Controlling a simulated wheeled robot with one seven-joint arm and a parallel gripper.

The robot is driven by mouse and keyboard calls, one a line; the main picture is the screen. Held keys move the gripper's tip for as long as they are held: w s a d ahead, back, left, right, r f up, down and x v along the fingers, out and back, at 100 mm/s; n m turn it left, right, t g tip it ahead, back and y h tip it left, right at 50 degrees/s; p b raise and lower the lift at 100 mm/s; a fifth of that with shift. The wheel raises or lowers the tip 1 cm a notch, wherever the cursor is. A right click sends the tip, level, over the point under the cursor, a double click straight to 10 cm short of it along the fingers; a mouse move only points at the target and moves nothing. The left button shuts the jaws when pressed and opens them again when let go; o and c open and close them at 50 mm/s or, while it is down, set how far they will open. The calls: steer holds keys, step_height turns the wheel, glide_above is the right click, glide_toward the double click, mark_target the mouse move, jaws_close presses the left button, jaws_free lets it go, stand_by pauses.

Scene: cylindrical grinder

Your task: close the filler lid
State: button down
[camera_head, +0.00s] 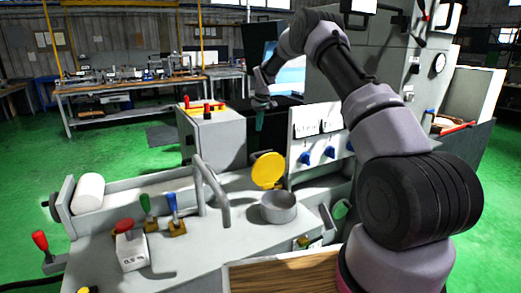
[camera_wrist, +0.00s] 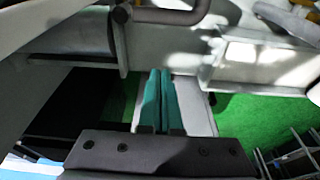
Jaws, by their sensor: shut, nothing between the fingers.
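The yellow round lid (camera_head: 268,170) stands raised, tilted up on edge, on the grey machine top in the head view. A short grey round filler neck (camera_head: 278,207) sits just in front of it, its top uncovered. My gripper (camera_head: 260,122) hangs behind and above the lid, apart from it, with teal fingers pointing down. In the wrist view the two teal fingers (camera_wrist: 159,100) lie side by side, shut with nothing between them. I cannot make out the lid in the wrist view.
A bent grey pipe (camera_head: 211,185) rises left of the filler. A white panel with blue knobs (camera_head: 318,140) stands to the right, near my arm. A grey box with red buttons (camera_head: 210,130) stands behind. Coloured levers (camera_head: 172,208) are at the front left.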

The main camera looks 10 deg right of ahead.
step_height(320, 180, down, 11)
steer(key=s, duration=0.1)
steer(key=shift+d, duration=0.2)
stand_by(0.5)
steer(key=shift+s+r, duration=0.1)
steer(key=shift+s, duration=0.05)
